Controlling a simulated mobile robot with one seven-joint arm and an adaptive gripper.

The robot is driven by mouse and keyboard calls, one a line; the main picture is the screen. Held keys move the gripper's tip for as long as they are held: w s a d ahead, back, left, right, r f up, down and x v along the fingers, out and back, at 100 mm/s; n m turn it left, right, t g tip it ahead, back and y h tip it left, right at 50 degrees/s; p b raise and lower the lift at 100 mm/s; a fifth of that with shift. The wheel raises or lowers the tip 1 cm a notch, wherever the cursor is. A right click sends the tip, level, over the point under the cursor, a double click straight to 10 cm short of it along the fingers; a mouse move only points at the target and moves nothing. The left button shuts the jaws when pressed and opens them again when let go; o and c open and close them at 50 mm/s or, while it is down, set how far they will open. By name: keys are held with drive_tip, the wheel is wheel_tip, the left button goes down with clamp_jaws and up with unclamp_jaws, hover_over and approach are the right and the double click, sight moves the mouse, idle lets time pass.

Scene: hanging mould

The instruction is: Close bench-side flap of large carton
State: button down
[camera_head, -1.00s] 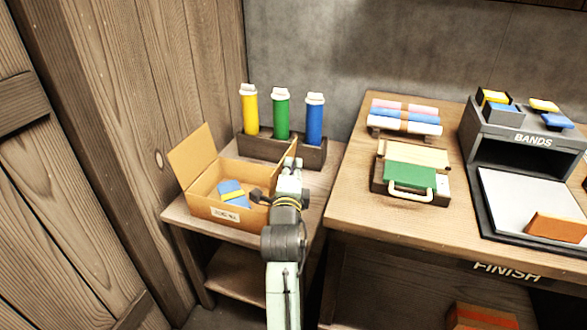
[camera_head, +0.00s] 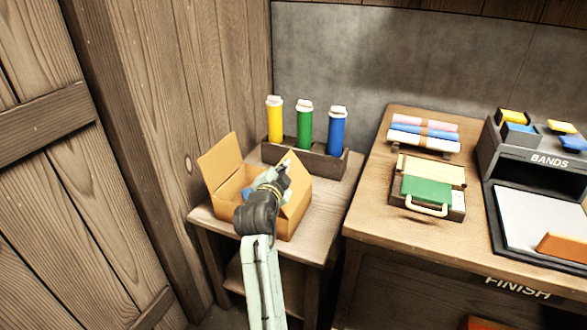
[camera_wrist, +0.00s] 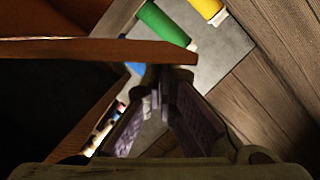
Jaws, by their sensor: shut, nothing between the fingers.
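The large carton (camera_head: 228,190) is an open brown cardboard box on the low stand left of the bench. Its left flap (camera_head: 220,160) stands up, leaning outward. The bench-side flap (camera_head: 296,176) is also raised, partly hidden by my gripper. My gripper (camera_head: 281,174) is shut and empty over the carton's right part, close to that flap. In the wrist view, the closed fingertips (camera_wrist: 172,74) are at a brown board edge (camera_wrist: 100,50); I cannot tell whether they touch it. My arm hides the carton's front and most of its contents.
A rack (camera_head: 325,168) with yellow, green and blue bottles stands right behind the carton. The bench (camera_head: 375,215) to the right holds a green-topped case (camera_head: 427,192), rolls (camera_head: 424,133) and a bands box (camera_head: 540,160). A plank wall (camera_head: 170,130) is on the left.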

drive_tip(key=w+a+f+n+g+h+b, duration=0.1)
drive_tip(key=w+a+f+n+h+b, duration=0.1)
drive_tip(key=a+f+n, duration=0.4)
drive_tip(key=shift+a+f+n+g+h+b, duration=0.2)
drive_tip(key=shift+f+n+g+h+b, duration=0.15)
drive_tip(key=shift+f+n, duration=0.55)
drive_tip(key=shift+r, duration=0.1)
